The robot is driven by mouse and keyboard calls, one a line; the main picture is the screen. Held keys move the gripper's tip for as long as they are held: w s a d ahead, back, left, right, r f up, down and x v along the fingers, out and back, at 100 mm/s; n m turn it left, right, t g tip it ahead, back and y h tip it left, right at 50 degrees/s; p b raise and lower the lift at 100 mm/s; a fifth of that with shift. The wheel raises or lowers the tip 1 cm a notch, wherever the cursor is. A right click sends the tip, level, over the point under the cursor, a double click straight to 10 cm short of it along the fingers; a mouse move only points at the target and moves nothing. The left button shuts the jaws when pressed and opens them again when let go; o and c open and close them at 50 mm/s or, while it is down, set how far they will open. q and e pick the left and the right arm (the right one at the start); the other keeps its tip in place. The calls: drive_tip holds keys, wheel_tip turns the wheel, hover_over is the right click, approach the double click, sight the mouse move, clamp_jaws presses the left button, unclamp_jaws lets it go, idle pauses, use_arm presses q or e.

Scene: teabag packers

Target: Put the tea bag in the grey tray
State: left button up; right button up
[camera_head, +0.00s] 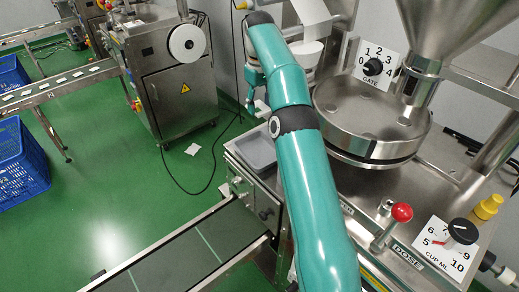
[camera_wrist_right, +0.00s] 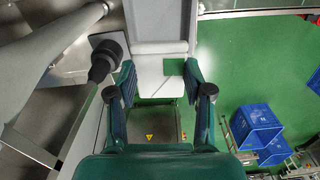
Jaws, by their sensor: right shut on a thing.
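My right arm crosses the head view, and its gripper (camera_head: 256,98) is at the far end, partly hidden behind the arm, over the area near the grey tray. In the right wrist view the gripper (camera_wrist_right: 160,82) is shut on a white tea bag (camera_wrist_right: 150,84), which spans between the two fingers. A dark green square (camera_wrist_right: 173,67) shows at its upper right. The grey tray (camera_head: 258,151) sits on the machine's left corner, below the gripper and apart from it; its inside looks empty. My left gripper is out of view.
The steel dosing machine with its round pan (camera_head: 365,125) and red-knobbed lever (camera_head: 401,213) stands on the right. A dark conveyor (camera_head: 185,250) runs at lower left. A white packet (camera_head: 192,149) lies on the green floor. Blue crates (camera_head: 20,165) stand at far left.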

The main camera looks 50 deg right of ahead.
wheel_tip(320, 180, down, 7)
drive_tip(key=b, duration=0.3)
hover_over(260, 154)
wheel_tip(260, 154, down, 6)
drive_tip(key=shift+s+a+f+b, duration=0.1)
drive_tip(key=shift+f+b, duration=0.05)
drive_tip(key=shift+b, duration=0.15)
wheel_tip(260, 154, down, 5)
drive_tip(key=shift+f, duration=0.15)
drive_tip(key=o, duration=0.6)
wheel_tip(260, 154, up, 12)
drive_tip(key=shift+r+p, duration=0.15)
drive_tip(key=shift+p, duration=0.35)
